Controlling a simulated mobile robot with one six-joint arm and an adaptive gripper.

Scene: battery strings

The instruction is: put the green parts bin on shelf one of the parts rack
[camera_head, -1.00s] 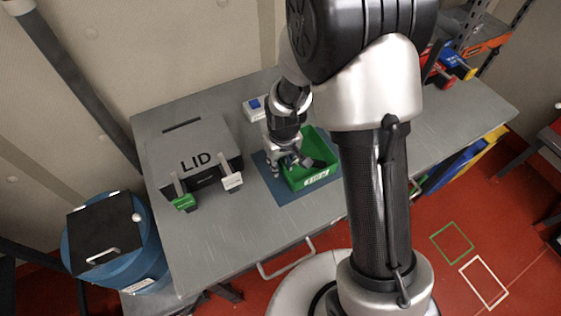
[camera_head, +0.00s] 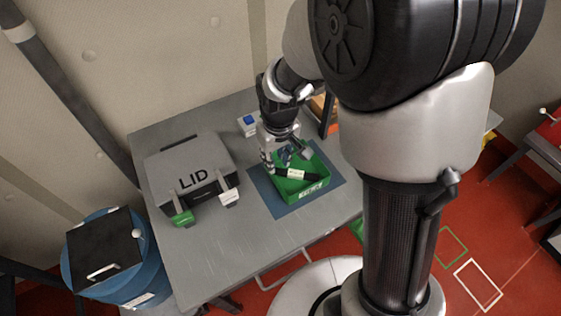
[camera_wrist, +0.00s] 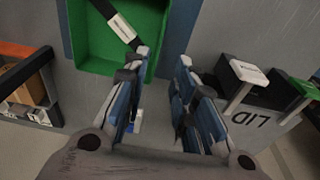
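The green parts bin (camera_head: 318,189) sits on a blue mat (camera_head: 258,190) on the grey table. A dark item with a white label (camera_head: 297,174) lies in it, also seen in the wrist view (camera_wrist: 120,28). My gripper (camera_head: 287,157) is over the bin's left side, pointing down. In the wrist view the gripper (camera_wrist: 160,95) is open, with a clear gap between its fingers. The bin (camera_wrist: 150,25) is at the upper left there, one fingertip overlapping its edge. I cannot tell whether they touch. The parts rack is mostly hidden behind my arm.
A grey case marked LID (camera_head: 190,165) stands left of the bin. A small box with a blue button (camera_head: 248,124) is behind. A blue drum (camera_head: 115,260) stands left of the table (camera_head: 225,250). A shelf unit holding a brown box (camera_wrist: 32,92) shows in the wrist view.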

